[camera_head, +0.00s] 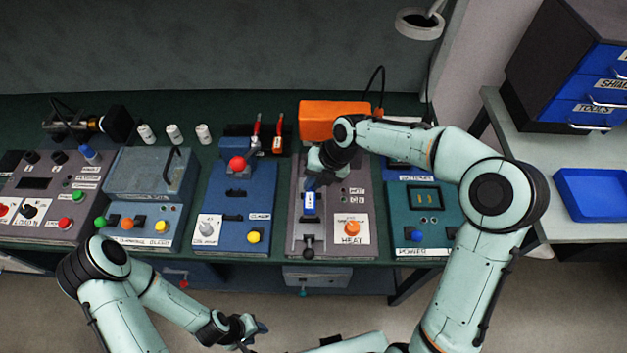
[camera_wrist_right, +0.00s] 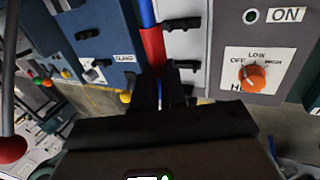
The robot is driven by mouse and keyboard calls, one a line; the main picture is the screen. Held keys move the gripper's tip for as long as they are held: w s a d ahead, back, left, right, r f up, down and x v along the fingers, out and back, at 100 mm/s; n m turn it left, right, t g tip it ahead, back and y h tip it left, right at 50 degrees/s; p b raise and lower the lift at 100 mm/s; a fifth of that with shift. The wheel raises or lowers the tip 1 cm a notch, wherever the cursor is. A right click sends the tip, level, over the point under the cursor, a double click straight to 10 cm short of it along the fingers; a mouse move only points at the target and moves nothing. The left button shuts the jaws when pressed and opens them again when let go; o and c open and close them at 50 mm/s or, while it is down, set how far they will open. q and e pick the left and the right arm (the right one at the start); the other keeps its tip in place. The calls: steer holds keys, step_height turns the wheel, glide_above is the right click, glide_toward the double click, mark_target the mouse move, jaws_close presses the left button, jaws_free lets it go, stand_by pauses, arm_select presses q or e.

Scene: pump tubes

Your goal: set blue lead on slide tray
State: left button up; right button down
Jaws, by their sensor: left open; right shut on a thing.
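My right gripper (camera_head: 314,180) is over the grey HEAT panel (camera_head: 330,240). In the right wrist view its dark fingers (camera_wrist_right: 172,85) are shut at a slim piece with a red part (camera_wrist_right: 153,47) and a blue part (camera_wrist_right: 147,12), which I take for the blue lead. The grip itself is partly hidden. A blue piece with a white label (camera_head: 310,203) shows just below this gripper in the head view. I cannot tell which thing is the slide tray. My left gripper (camera_head: 255,328) is open and empty, in front of the bench.
An orange box (camera_head: 335,120) stands behind the HEAT panel. The CLAMP panel (camera_head: 232,215) is left, and the POWER panel (camera_head: 416,220) right. A blue open tray (camera_head: 590,193) lies on the right side table.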

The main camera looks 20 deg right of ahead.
arm_select(q)
steer(key=shift+s+f+b, duration=0.85)
steer(key=shift+f+b, duration=0.05)
steer(key=shift+f, duration=0.25)
steer(key=shift+s+f+b, duration=0.8)
steer(key=shift+f+b, duration=0.05)
steer(key=shift+f, duration=0.3)
arm_select(e)
steer(key=shift+f, duration=3.8)
steer(key=c, duration=1.1)
jaws_free()
arm_select(q)
steer(key=shift+w+r+p, duration=0.25)
steer(key=shift+r+p, duration=0.05)
steer(key=shift+r, duration=0.05)
arm_select(e)
steer(key=v, duration=1.3)
steer(key=shift+r, duration=0.2)
